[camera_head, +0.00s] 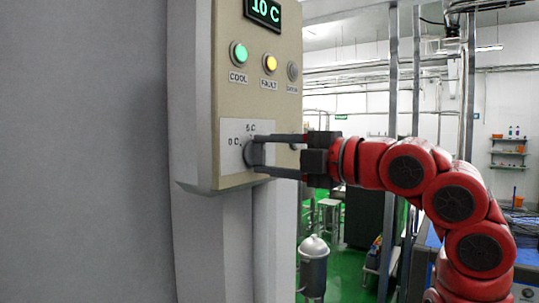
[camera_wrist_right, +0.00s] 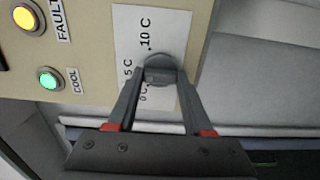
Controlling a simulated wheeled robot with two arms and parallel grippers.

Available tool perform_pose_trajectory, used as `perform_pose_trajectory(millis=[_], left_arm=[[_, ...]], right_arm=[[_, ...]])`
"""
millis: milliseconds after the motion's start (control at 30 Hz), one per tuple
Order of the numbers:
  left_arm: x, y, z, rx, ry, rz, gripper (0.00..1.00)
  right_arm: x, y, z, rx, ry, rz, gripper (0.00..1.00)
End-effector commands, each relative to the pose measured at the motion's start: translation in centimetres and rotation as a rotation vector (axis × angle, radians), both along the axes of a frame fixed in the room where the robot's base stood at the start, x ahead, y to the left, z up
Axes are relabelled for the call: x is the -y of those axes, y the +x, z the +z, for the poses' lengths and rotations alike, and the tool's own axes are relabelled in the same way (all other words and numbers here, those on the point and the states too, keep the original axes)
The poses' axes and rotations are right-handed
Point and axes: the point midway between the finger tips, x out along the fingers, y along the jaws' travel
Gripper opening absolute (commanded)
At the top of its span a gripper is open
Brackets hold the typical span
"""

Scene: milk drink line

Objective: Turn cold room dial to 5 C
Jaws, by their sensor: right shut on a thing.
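The cold room dial (camera_head: 250,154) is a round grey knob on a white label plate on the beige control box. The plate carries 0 C, 5 C and 10 C marks, seen best in the right wrist view, where the dial (camera_wrist_right: 160,66) shows between the fingers. My right gripper (camera_head: 258,155) reaches in from the right, shut on the dial with one finger on each side. Which mark the dial points to cannot be told. The display (camera_head: 263,11) above reads 10 C in green. My left gripper is not in view.
On the control box (camera_head: 228,85) are a green COOL lamp (camera_head: 239,53), a yellow FAULT lamp (camera_head: 270,64) and a dark lamp (camera_head: 292,71). A grey wall (camera_head: 85,150) fills the left. Behind are a stool, a metal can (camera_head: 314,268) and green floor.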

Motion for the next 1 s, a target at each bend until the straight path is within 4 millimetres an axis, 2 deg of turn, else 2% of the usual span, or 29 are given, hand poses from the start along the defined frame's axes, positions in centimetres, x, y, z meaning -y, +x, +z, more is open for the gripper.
perform_pose_trajectory(millis=[67, 100, 233, 267, 733, 867, 1000], left_arm=[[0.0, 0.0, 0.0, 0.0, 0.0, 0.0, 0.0], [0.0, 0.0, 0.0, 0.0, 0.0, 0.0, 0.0], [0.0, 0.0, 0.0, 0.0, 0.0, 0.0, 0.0], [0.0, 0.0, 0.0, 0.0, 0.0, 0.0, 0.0], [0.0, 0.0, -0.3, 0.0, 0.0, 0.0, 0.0], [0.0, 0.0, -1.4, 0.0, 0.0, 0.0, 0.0], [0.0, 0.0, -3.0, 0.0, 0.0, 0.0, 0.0]], right_arm=[[0.0, 0.0, -0.1, -0.001, 0.0, 0.001, 0.0], [0.0, 0.0, -0.1, -0.001, 0.0, 0.001, 0.54], [0.0, 0.0, -0.1, -0.001, 0.0, 0.001, 0.78], [0.0, 0.0, -0.1, -0.001, 0.0, 0.001, 0.81], [0.4, -0.2, -0.2, -0.001, 0.001, -0.001, 0.81], [1.8, -1.1, -0.4, -0.001, 0.001, -0.003, 0.81], [4.7, -3.1, -0.6, 0.0, 0.0, -0.007, 0.81]])
